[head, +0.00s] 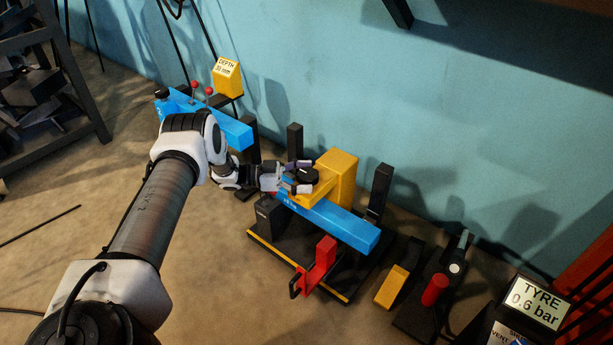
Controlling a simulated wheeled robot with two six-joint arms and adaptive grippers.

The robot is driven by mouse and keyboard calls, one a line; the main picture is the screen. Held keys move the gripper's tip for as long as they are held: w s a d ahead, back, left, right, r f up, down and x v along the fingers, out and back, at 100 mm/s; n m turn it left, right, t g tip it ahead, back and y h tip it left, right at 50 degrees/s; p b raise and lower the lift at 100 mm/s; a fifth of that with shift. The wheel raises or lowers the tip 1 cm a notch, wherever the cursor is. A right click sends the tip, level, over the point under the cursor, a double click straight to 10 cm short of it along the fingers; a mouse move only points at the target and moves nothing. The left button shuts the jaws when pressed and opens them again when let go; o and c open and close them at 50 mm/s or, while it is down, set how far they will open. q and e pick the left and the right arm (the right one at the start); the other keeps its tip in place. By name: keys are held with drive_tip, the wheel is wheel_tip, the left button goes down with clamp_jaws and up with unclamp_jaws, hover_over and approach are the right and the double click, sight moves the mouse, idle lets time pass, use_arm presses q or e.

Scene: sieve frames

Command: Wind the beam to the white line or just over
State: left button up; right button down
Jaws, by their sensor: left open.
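A blue beam (345,226) lies slanted across a black stand with a yellow-edged base (270,256). A yellow block (339,172) with a low yellow arm stands behind and over the beam. My left gripper (299,177) reaches in from the left above the yellow arm. Its fingers are open, on either side of a dark round knob (308,175); I cannot tell whether they touch it. A red bracket (320,262) with a black handle stands at the front of the base. I cannot make out a white line. My right gripper is not in view.
Black posts (379,189) rise behind the beam. Another blue beam (228,130) with red-knobbed levers stands back left, near a yellow "DEPTH" sign (227,77). A yellow wedge (393,286), a red-handled device (435,289) and a "TYRE 0.6 bar" display (537,302) are at right. Front floor is clear.

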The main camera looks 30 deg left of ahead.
use_arm(q)
drive_tip(key=v, duration=1.2)
